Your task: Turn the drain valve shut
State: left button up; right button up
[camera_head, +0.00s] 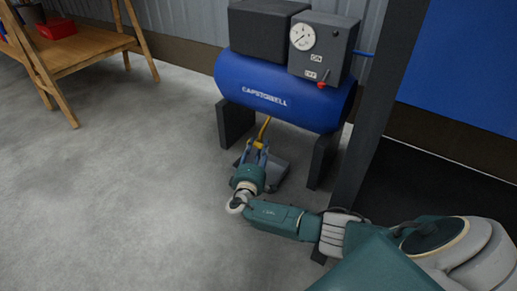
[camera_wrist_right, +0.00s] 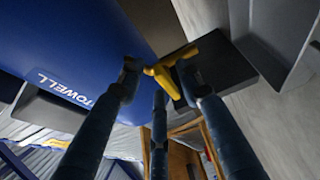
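The yellow drain valve (camera_head: 264,130) hangs below the blue compressor tank (camera_head: 262,92). In the right wrist view the valve (camera_wrist_right: 172,68) shows as a yellow T-shaped piece by the fingertips. My right gripper (camera_head: 261,142) reaches up from below to the valve. In the wrist view its dark fingers (camera_wrist_right: 160,82) stand apart, with the valve between and just beyond their tips. I see no clear grip on it, and contact is hard to tell. My left gripper is in neither view.
A grey tray (camera_head: 279,178) lies on the floor under the valve, beside my gripper. Dark legs (camera_head: 322,160) carry the tank. A control box (camera_head: 322,45) with gauge and red knob sits on top. A dark post (camera_head: 372,110) stands right. Floor at left is clear, before a wooden table (camera_head: 92,45).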

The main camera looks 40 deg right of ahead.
jog(key=v, duration=1.2)
